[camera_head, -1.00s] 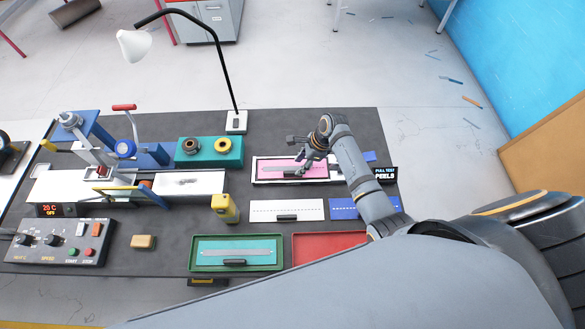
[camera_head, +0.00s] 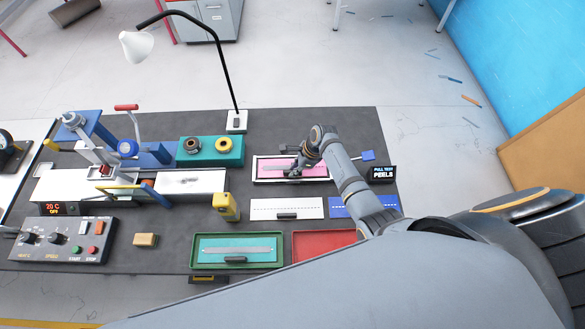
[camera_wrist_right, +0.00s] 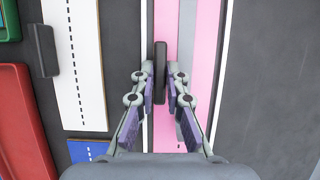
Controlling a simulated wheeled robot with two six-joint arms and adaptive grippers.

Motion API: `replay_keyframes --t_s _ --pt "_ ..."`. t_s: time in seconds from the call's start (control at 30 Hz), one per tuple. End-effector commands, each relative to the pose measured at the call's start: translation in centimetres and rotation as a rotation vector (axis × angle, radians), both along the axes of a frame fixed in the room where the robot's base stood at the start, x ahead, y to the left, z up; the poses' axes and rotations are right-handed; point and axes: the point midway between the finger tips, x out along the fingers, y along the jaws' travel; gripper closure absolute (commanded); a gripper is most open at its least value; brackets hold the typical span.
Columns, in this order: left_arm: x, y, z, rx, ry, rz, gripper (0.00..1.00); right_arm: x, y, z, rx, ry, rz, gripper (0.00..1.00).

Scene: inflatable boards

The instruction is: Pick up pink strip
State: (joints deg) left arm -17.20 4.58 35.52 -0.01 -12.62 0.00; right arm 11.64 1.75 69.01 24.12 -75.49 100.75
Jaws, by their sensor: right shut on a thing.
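The pink strip (camera_head: 318,168) lies flat in a white-edged holder at the back right of the bench. In the right wrist view the pink strip (camera_wrist_right: 207,60) runs up the picture with a grey band along it. A black grip bar (camera_wrist_right: 160,72) stands at its left part. My right gripper (camera_wrist_right: 160,78) is over the strip, its fingers closed on either side of this bar. In the head view the right gripper (camera_head: 294,172) hides part of the strip. No clear lift off the holder shows. My left gripper is not in view.
A white dashed strip (camera_head: 262,208) and a blue one (camera_head: 345,207) lie in front. A green tray (camera_head: 195,252) and a red tray (camera_head: 325,240) sit at the front edge. A teal block (camera_head: 210,158) and a lamp base (camera_head: 236,122) stand to the left and behind.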

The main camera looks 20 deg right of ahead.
Motion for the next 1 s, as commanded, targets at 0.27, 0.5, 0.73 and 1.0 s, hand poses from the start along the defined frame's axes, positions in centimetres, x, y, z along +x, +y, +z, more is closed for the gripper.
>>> replay_keyframes --t_s 0.27,0.5,0.73,1.0 --pt "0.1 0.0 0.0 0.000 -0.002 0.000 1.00 0.1 0.0 0.4 0.000 -0.001 0.000 1.00" --pt "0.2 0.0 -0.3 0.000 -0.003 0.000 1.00 0.1 -0.8 3.6 -0.003 -0.004 -0.001 1.00" --pt "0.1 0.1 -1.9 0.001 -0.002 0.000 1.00 0.0 -5.3 8.7 -0.007 -0.007 0.001 1.00" --pt "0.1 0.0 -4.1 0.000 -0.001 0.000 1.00 -0.2 -11.9 11.7 -0.006 -0.002 0.001 1.00"
